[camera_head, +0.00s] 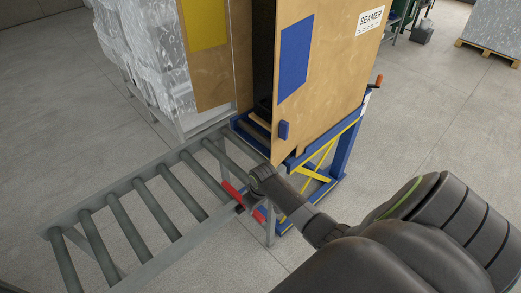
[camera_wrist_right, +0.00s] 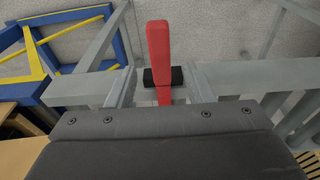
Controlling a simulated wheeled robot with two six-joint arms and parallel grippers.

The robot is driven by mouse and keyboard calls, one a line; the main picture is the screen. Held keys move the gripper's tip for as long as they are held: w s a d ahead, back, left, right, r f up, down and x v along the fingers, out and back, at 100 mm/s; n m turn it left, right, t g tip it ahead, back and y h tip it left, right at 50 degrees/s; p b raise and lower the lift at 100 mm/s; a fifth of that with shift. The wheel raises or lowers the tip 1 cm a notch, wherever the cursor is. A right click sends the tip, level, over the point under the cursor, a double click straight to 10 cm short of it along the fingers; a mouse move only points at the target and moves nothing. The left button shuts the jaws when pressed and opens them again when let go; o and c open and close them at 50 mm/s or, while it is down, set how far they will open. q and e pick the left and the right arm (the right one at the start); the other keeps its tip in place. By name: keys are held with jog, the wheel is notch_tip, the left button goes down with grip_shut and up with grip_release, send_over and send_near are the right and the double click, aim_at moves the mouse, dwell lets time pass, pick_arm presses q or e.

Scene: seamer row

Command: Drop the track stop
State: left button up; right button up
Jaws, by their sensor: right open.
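The track stop is a red bar (camera_head: 232,191) at the near right end of the roller track (camera_head: 145,190), by the seamer. Another red part shows just below my right gripper (camera_head: 256,186). In the right wrist view the red bar (camera_wrist_right: 159,45) stands in the middle of the picture, with a small black block (camera_wrist_right: 177,76) behind it. My right gripper is open and right at the red bar; the dark gripper body hides the bar's lower end. I cannot tell whether the fingers touch it. My left gripper is not in view.
The seamer (camera_head: 335,70) has wooden panels and stands on a blue frame (camera_head: 345,150) with yellow braces and an orange-handled crank (camera_head: 378,81). Wrapped stacks (camera_head: 150,60) stand behind the track.

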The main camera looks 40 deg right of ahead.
notch_tip(320, 180, up, 13)
jog(key=s, duration=0.2)
jog(key=shift+f, duration=0.2)
dwell(0.4)
